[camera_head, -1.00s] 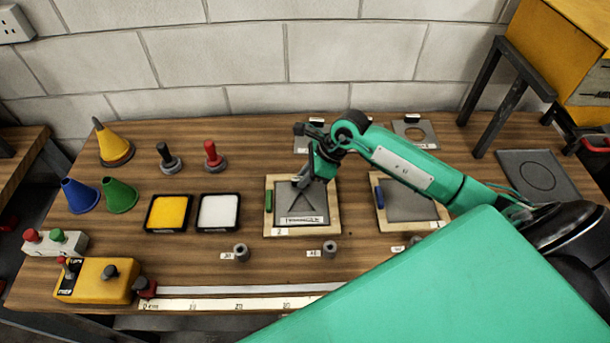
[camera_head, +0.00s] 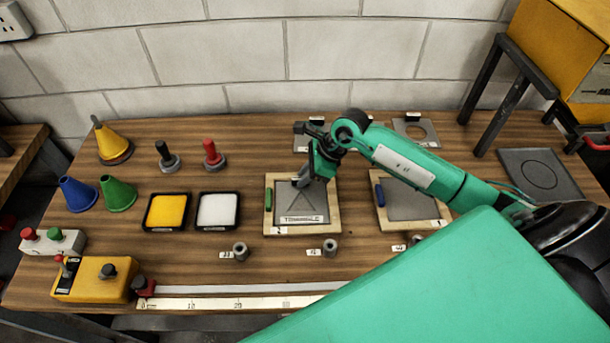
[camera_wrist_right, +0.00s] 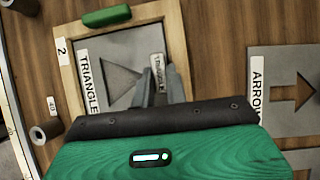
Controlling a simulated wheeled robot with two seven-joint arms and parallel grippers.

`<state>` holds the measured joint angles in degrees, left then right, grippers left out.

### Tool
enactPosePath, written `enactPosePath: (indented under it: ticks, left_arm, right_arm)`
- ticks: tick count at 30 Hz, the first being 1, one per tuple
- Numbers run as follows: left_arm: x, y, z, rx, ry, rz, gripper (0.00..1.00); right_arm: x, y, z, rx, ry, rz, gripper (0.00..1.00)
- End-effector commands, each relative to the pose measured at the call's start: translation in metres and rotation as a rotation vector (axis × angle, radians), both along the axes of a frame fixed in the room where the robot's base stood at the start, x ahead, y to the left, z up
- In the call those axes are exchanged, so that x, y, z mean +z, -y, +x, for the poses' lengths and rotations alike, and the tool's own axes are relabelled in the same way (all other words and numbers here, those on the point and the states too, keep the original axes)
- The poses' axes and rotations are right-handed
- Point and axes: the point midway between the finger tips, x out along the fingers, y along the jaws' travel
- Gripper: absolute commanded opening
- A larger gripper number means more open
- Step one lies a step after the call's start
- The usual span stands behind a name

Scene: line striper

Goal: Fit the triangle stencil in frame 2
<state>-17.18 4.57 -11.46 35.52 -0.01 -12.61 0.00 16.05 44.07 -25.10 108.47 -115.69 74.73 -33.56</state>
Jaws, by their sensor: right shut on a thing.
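The triangle stencil (camera_head: 296,206) is a grey plate with a triangular opening and a label along one edge. It lies within the wooden border of frame 2 (camera_head: 329,230), and it also shows in the right wrist view (camera_wrist_right: 110,86). I cannot tell whether it is fully flat in the recess. My right gripper (camera_head: 301,185) is shut on the stencil near its far edge; its fingers (camera_wrist_right: 161,84) show in the wrist view and hide part of the plate. A green block (camera_head: 268,199) sits on the frame's left side. My left gripper is not in view.
A second wooden frame (camera_head: 440,208) with a blue block stands to the right, partly under my arm. The arrow stencil (camera_wrist_right: 284,91) lies behind. Grey cylinders (camera_head: 330,248) stand in front. Yellow (camera_head: 167,211) and white (camera_head: 217,210) pads are to the left.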

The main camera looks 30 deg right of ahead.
Motion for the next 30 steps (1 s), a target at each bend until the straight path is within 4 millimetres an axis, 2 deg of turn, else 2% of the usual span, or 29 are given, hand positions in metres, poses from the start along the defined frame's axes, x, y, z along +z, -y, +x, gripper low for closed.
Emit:
enactPosePath:
  ticks: [10,11,14,15,30]
  left_arm:
    - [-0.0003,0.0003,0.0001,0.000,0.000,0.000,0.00]
    - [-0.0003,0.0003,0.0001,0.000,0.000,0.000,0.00]
    - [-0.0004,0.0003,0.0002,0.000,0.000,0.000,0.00]
    - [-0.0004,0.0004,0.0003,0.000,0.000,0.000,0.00]
    - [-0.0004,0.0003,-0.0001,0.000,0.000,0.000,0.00]
  right_arm:
    - [-0.0013,0.0000,-0.0007,0.000,-0.003,-0.001,0.00]
    - [-0.0015,0.0000,-0.0008,0.000,-0.003,-0.001,0.16]
    - [-0.0015,0.0000,-0.0007,0.000,-0.003,-0.001,0.36]
    - [-0.0015,0.0001,-0.0005,0.000,-0.002,-0.001,0.39]
    - [-0.0004,0.0016,0.0013,-0.003,0.003,-0.003,0.37]
